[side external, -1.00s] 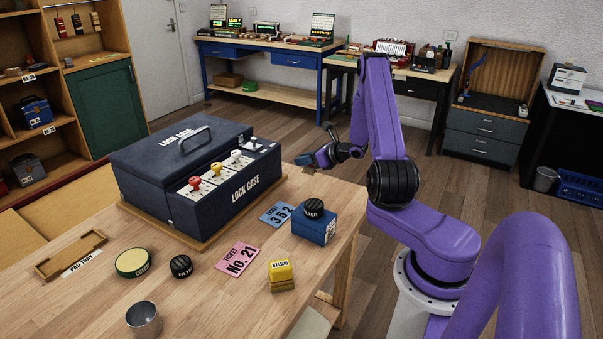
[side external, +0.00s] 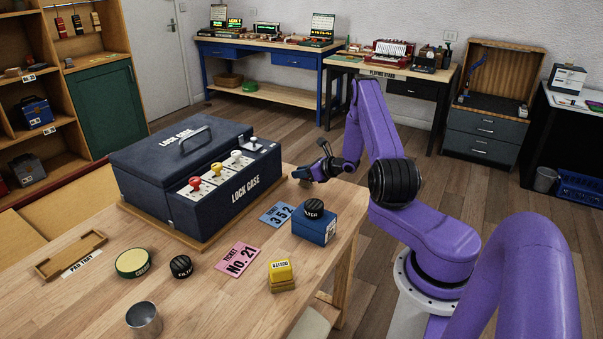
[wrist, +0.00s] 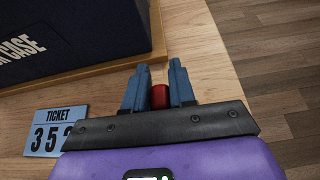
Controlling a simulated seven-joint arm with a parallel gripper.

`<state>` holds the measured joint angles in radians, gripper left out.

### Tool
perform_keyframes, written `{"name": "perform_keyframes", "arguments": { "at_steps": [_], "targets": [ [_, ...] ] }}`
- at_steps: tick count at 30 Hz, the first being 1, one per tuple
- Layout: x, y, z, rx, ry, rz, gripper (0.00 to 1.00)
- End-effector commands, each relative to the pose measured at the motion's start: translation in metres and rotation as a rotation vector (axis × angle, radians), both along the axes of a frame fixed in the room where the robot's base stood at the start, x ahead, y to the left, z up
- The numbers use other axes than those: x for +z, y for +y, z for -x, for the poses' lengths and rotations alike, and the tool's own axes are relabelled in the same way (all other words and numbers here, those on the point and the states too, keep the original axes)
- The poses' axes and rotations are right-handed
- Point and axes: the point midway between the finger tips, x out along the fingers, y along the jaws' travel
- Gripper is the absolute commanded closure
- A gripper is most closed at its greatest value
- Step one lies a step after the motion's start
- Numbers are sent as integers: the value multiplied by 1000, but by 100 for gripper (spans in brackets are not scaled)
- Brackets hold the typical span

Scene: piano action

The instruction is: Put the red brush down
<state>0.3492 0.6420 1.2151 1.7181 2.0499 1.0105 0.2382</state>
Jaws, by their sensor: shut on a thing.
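The red brush (wrist: 159,96) shows in the wrist view as a short red piece between the two blue-grey fingers; the rest of it is hidden. My gripper (wrist: 157,78) is shut on it. In the side external view my gripper (side external: 302,174) is low at the far right edge of the wooden table (side external: 95,300), to the right of the lock case. The brush cannot be made out there, and I cannot tell whether it touches the tabletop.
The dark blue lock case (side external: 160,165) with coloured knobs stands left of my gripper. The blue ticket (side external: 276,215) lies nearby, and a blue box (side external: 315,230) with a black round piece on top stands toward the front. Bare wood shows under the fingers.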

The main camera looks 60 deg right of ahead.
Motion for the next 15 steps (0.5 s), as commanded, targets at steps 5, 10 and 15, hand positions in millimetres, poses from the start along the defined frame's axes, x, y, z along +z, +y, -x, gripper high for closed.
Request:
{"name": "perform_keyframes", "arguments": {
  "at_steps": [5,10,15],
  "targets": [
    [-2,0,0,0,0,0,59],
    [-2,0,0,0,0,0,50],
    [-2,0,0,0,0,0,50]
  ]
}}
